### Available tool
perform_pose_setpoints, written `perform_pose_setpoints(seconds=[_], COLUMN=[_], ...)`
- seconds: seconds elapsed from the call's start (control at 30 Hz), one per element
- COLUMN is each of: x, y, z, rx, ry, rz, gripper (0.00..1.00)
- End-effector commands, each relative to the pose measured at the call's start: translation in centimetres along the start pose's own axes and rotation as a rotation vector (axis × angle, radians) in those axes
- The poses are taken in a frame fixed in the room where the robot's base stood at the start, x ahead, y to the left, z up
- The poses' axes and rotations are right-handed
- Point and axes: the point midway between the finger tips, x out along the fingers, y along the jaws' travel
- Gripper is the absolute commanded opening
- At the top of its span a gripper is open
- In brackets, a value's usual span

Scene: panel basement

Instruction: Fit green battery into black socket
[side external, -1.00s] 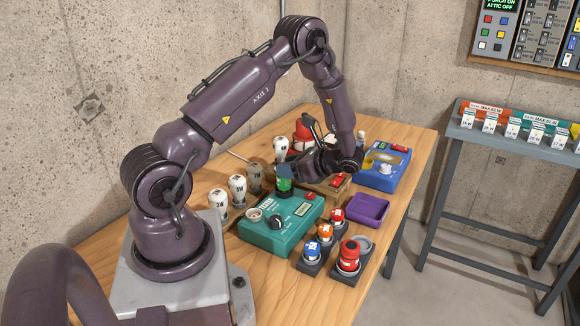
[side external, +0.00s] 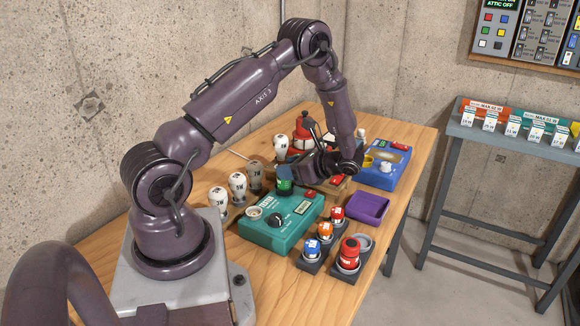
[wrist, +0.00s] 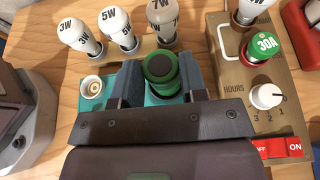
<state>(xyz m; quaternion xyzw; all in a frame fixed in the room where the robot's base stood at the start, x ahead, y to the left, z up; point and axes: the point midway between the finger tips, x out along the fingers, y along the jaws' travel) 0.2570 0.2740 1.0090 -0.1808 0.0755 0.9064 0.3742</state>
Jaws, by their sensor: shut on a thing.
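My gripper (wrist: 162,75) is shut on the green battery (wrist: 160,70), with a blue-grey finger on either side of it. In the side external view, the green battery (side external: 285,185) stands about upright at the back of the teal box (side external: 285,236), below my gripper (side external: 285,178). The black socket cannot be made out clearly; the battery and fingers cover that part of the box. I cannot tell whether the battery's lower end is inside it.
White bulbs (side external: 237,187) stand along the left of the teal box. A brown box with a green 30A piece (wrist: 264,47) is close on the right in the wrist view. Red, blue and orange pieces (side external: 348,255) stand in grey holders in front, near a purple tray (side external: 369,208).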

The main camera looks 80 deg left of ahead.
Motion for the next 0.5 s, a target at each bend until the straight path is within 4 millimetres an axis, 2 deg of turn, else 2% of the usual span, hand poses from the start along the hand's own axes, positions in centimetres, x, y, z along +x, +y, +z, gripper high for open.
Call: perform_pose_setpoints(seconds=[0.33, 0.37, 0.47, 0.5], x=[0.19, 0.2, 0.19, 0.19], y=[-0.03, -0.03, -0.03, -0.03], z=[-0.46, -0.47, -0.45, -0.46], rx=[-0.001, -0.001, -0.001, -0.001], ry=[-0.001, -0.001, 0.0, 0.0], rz=[0.0, 0.0, 0.0, 0.0], gripper=[0.12, 0.41, 0.64, 0.69])
